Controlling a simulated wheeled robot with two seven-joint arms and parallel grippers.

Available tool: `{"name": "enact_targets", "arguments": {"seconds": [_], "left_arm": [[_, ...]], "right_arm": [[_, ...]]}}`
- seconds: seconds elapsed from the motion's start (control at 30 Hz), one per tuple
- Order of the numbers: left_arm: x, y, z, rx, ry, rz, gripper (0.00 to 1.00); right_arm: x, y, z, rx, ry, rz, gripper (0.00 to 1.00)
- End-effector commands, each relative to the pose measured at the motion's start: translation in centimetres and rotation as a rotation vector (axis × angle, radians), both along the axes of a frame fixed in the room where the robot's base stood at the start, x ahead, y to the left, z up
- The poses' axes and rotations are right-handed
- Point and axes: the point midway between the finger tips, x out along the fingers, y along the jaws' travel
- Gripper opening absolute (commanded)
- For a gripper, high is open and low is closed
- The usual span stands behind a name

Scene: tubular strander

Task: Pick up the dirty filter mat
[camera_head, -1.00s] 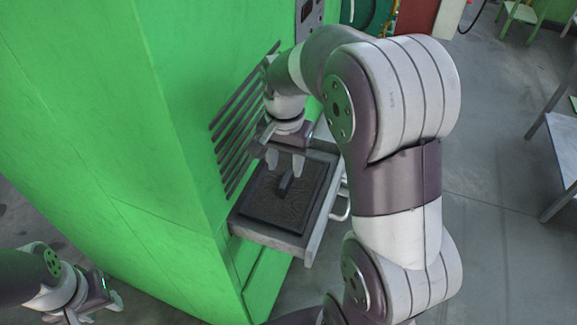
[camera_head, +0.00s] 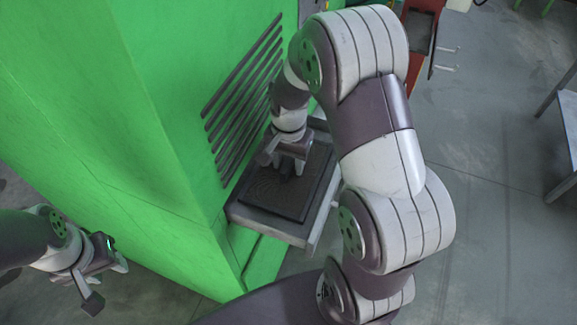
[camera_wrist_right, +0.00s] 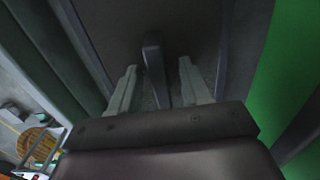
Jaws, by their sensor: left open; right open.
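The dirty filter mat (camera_head: 270,192) is a dark, square, framed pad lying in a pulled-out grey drawer (camera_head: 268,226) of the green cabinet. A dark upright grip tab (camera_wrist_right: 154,68) stands up from the mat. My right gripper (camera_head: 291,168) points down over the mat, open. In the right wrist view its two pale fingers stand on either side of the tab, with a gap to each side. Contact with the mat surface cannot be told. My left gripper (camera_head: 106,282) is open and empty at the lower left, away from the mat.
The green cabinet wall (camera_head: 150,130) with dark vent slats (camera_head: 243,95) rises just left of the drawer. A grey table (camera_head: 568,130) stands at the far right. The floor (camera_head: 490,220) between is clear.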

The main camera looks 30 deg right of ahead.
Motion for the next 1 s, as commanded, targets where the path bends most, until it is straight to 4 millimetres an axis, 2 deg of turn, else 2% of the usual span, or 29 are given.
{"name": "enact_targets", "arguments": {"seconds": [0.17,0.2,0.33,0.73,0.87,0.93,1.0], "left_arm": [[0.0,0.0,-0.1,0.0,0.001,0.0,0.43],[0.0,0.0,-0.1,0.0,0.001,0.0,0.43],[0.0,0.0,-0.1,0.0,0.001,0.0,0.43],[0.0,0.0,-0.3,0.0,0.001,0.0,0.43],[0.0,0.0,-1.0,0.0,0.001,0.0,0.43],[0.0,0.0,-1.5,0.0,0.001,0.0,0.43],[0.0,0.0,-1.9,0.0,0.001,0.0,0.43]], "right_arm": [[0.1,0.0,-0.2,0.0,-0.003,0.0,0.47],[0.1,0.0,-0.2,-0.001,-0.002,0.0,0.44],[0.1,0.0,-0.1,-0.001,-0.002,0.0,0.01],[0.1,0.0,0.3,0.0,-0.003,0.0,0.0],[0.2,0.0,1.9,-0.001,-0.006,0.001,0.0],[0.2,0.0,3.5,-0.001,-0.009,0.001,0.0],[0.8,-1.3,4.4,-0.001,-0.006,-0.005,0.0]]}}
